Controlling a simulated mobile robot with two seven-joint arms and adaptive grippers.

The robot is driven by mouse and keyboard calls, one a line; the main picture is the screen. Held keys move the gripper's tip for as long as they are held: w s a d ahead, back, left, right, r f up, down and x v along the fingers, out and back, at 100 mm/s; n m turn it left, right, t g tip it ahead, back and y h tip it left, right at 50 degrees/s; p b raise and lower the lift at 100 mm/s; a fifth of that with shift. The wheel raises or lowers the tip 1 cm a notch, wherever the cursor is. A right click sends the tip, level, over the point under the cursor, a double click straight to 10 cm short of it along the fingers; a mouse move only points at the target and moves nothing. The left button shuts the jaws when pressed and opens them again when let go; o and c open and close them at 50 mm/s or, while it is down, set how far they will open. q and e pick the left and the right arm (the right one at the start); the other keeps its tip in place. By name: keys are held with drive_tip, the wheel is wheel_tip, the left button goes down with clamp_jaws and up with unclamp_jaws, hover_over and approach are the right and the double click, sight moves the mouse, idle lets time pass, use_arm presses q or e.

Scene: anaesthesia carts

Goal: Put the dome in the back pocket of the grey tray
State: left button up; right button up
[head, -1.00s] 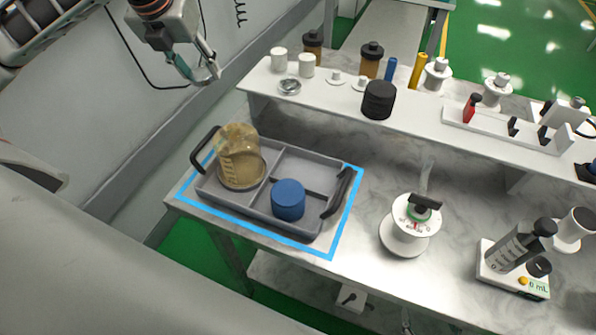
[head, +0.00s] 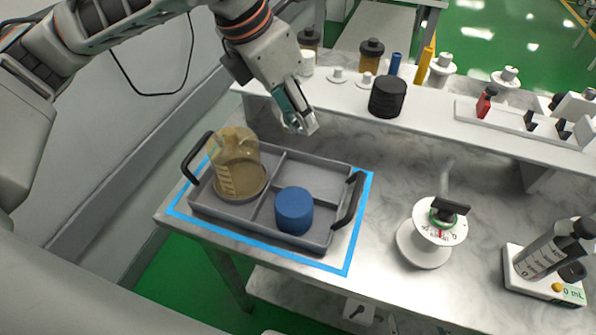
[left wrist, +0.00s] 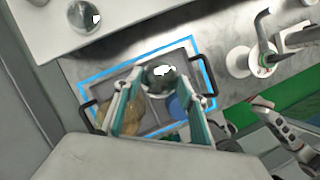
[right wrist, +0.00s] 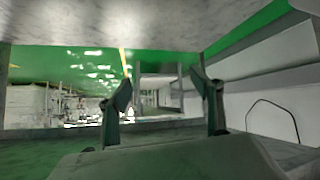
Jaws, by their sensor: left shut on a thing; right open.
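My left gripper (head: 298,118) is shut on a shiny silver dome (left wrist: 160,77), which sits between its fingertips in the left wrist view. In the head view the gripper is above the back edge of the grey tray (head: 282,241), near its back right pocket (head: 312,176). That pocket looks empty. The tray's front right pocket holds a blue cylinder (head: 294,210). Its left compartment holds a transparent amber beaker (head: 238,165). My right gripper (right wrist: 165,103) is open and empty in the right wrist view, away from the tray.
The tray stands inside a blue outline (head: 355,230) on a marble bench. A raised white shelf (head: 430,112) behind carries a black jar (head: 387,97) and several bottles. Another shiny rounded thing (left wrist: 83,15) is on it. A white dial device (head: 432,240) stands right of the tray.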

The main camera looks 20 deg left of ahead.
use_arm(q)
drive_tip(key=b, duration=0.3)
hover_over(300, 176)
drive_tip(key=s, duration=0.1)
drive_tip(key=f, duration=1)
drive_tip(key=shift+s+a+f, duration=0.1)
drive_tip(key=shift+s+a, duration=0.05)
drive_tip(key=shift+a, duration=0.2)
drive_tip(key=shift+f+b, duration=0.3)
drive_tip(key=shift+f, duration=0.3)
wheel_tip(300, 176, down, 4)
drive_tip(key=shift+r+b, duration=0.1)
drive_tip(key=shift+b, duration=0.65)
use_arm(e)
drive_tip(key=shift+w+d+f, duration=0.2)
drive_tip(key=shift+w+f, duration=0.2)
drive_tip(key=shift+f, duration=0.2)
drive_tip(key=shift+w+d+f, duration=0.2)
drive_tip(key=shift+w+f, duration=0.15)
drive_tip(key=shift+f, duration=0.25)
use_arm(q)
drive_tip(key=o, duration=0.8)
use_arm(e)
drive_tip(key=shift+f, duration=0.1)
drive_tip(key=shift+s, duration=0.1)
